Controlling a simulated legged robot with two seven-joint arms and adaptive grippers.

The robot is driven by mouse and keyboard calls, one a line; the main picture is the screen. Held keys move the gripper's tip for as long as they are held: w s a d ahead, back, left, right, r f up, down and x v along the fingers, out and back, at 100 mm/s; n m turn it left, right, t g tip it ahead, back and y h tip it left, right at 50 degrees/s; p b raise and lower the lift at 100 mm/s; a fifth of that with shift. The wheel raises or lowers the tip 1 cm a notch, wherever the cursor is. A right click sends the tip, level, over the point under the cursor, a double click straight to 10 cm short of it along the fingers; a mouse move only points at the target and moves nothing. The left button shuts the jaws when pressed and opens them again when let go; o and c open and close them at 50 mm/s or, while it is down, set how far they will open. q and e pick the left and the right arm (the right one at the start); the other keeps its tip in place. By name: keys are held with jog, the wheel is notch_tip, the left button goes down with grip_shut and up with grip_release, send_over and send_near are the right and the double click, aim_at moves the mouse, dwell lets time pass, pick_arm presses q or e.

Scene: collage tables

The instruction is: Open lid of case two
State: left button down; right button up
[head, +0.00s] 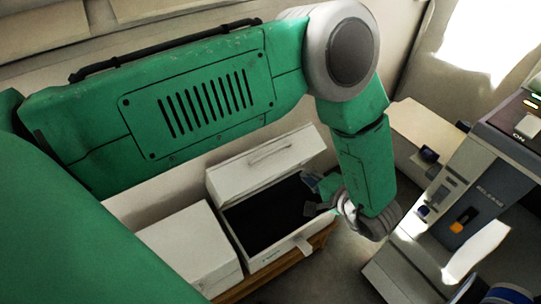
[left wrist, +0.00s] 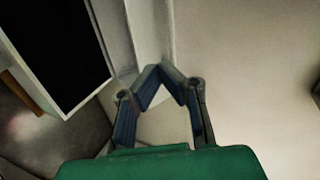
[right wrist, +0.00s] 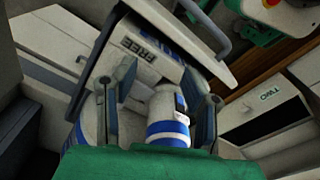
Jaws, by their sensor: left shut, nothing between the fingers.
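A white case (head: 235,239) stands on a wooden surface in the head view, its lid (head: 265,163) tilted up at the back and its dark inside showing. My left gripper (head: 313,195) is at its right end, by the opening. In the left wrist view its fingers (left wrist: 158,72) are shut and empty, beside a white edge, with the dark opening (left wrist: 55,40) to the left. A white case marked TWO (right wrist: 270,110) shows in the right wrist view. My right gripper (right wrist: 160,88) has its fingers apart, with a white and blue cylinder (right wrist: 167,128) showing between them; contact is unclear.
A closed white box (head: 190,250) stands left of the open case. A grey machine (head: 465,190) with an orange switch stands at the right. A white and grey part marked FREE (right wrist: 145,50) is beyond my right gripper. The left arm covers much of the head view.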

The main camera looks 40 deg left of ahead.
pick_arm(q)
jog(key=m, duration=0.1)
pick_arm(e)
jog(key=shift+f, duration=0.25)
jog(key=shift+a, duration=0.15)
pick_arm(q)
jog(key=b, duration=0.1)
send_over(277, 169)
jog(key=f, duration=0.4)
jog(key=shift+s+d+f, duration=0.15)
jog(key=shift+d+f, duration=0.05)
jog(key=shift+d, duration=0.2)
pick_arm(e)
jog(key=shift+a+f, duration=0.15)
jog(key=shift+f, duration=0.4)
pick_arm(q)
jog(key=shift+a, duration=0.45)
